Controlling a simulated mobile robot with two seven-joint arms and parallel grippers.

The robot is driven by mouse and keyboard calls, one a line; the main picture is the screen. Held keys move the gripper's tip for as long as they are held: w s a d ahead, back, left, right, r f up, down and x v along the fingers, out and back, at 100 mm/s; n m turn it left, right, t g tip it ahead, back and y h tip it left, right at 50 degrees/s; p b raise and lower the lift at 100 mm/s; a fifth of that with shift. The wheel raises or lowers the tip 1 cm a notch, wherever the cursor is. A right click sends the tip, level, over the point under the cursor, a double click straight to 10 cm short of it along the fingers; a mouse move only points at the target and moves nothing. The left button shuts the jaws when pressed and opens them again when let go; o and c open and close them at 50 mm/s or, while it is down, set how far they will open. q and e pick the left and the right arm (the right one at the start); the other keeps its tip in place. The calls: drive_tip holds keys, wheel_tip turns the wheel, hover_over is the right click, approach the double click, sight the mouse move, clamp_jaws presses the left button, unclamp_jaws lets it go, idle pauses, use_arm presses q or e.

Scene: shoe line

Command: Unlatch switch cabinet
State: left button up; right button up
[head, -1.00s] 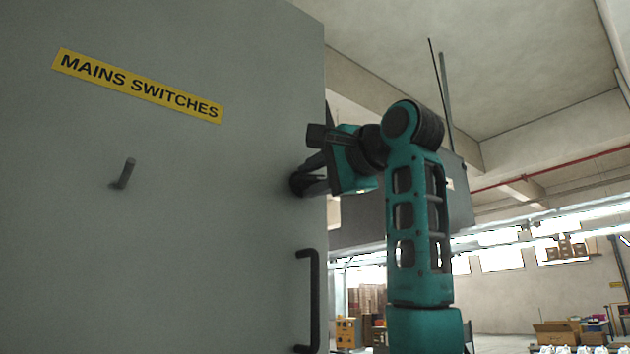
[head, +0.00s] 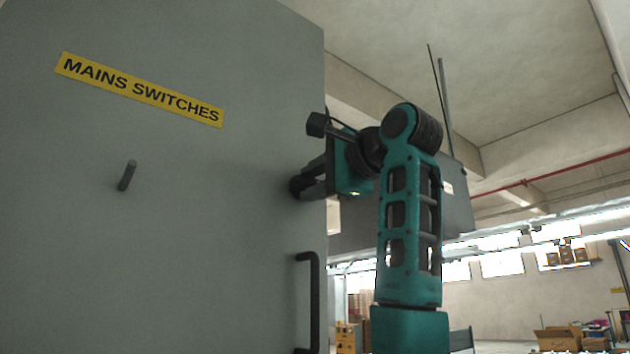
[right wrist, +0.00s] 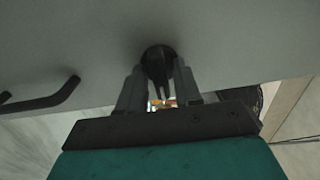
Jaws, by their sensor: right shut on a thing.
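The grey switch cabinet (head: 200,250) fills the left of the head view, with a yellow "MAINS SWITCHES" label (head: 140,89). A dark latch knob (head: 296,187) sits near the door's right edge, mostly hidden by the gripper; it shows as a dark rounded piece in the right wrist view (right wrist: 158,62). My right gripper (head: 303,187) is shut on the latch knob, a finger on each side of it in the wrist view (right wrist: 159,76). A black bar handle (head: 315,300) is on the door below. My left gripper is not in view.
A short grey peg (head: 127,175) sticks out of the door. A grey box (head: 400,205) hangs behind my right arm. Cardboard boxes (head: 560,338) stand far back at right. Space right of the cabinet is open.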

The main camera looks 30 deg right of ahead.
drive_tip(key=o, duration=0.7)
drive_tip(key=shift+o, duration=0.2)
drive_tip(key=s+d+b, duration=0.1)
drive_tip(key=s+b, duration=0.3)
drive_tip(key=s, duration=0.9)
drive_tip(key=shift+w, duration=0.1)
